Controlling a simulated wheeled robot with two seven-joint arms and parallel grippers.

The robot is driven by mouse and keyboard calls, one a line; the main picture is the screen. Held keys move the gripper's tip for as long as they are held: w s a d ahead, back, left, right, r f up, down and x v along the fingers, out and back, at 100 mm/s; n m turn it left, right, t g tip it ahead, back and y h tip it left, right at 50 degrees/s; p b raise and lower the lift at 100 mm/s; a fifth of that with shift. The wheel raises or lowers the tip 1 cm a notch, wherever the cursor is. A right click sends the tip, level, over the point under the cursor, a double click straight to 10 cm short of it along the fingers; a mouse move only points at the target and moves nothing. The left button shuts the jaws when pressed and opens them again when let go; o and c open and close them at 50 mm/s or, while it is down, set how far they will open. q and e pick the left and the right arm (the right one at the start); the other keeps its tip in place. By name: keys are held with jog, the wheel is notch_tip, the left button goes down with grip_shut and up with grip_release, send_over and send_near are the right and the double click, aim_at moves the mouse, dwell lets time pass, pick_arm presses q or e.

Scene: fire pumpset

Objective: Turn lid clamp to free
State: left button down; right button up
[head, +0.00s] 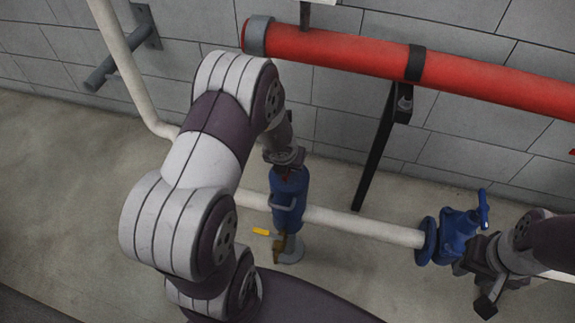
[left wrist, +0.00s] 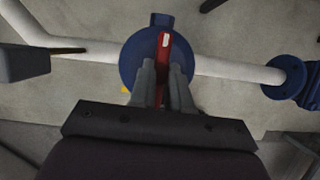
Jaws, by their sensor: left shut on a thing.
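The lid clamp is a red bar (left wrist: 164,48) across the round blue lid (left wrist: 137,50) of a blue housing, seen from above in the left wrist view. My left gripper (left wrist: 161,80) is shut on the bar, with a grey finger on each side of it. In the head view the blue housing (head: 288,200) stands upright on the pipe line, and my left gripper (head: 286,158) is at its top, hiding the clamp there. My right gripper (head: 474,262) is at the right, close beside a blue valve; its finger gap is unclear.
The blue valve (head: 455,234) has a blue handle and sits on the white pipe (head: 365,226). A large red pipe (head: 345,52) runs along the block wall, with a black support (head: 375,150) below it. A yellow piece (head: 261,231) shows beside the housing.

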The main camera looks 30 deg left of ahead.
pick_arm(q)
jog(key=shift+s+f+n, duration=0.2)
jog(key=shift+n, duration=0.1)
jog(key=c, duration=1.1)
grip_release()
jog(key=shift+w+r, duration=0.1)
jog(key=shift+r, duration=0.3)
jog(key=p+v, duration=0.6)
jog(key=v, duration=0.6)
jog(key=shift+d, duration=0.15)
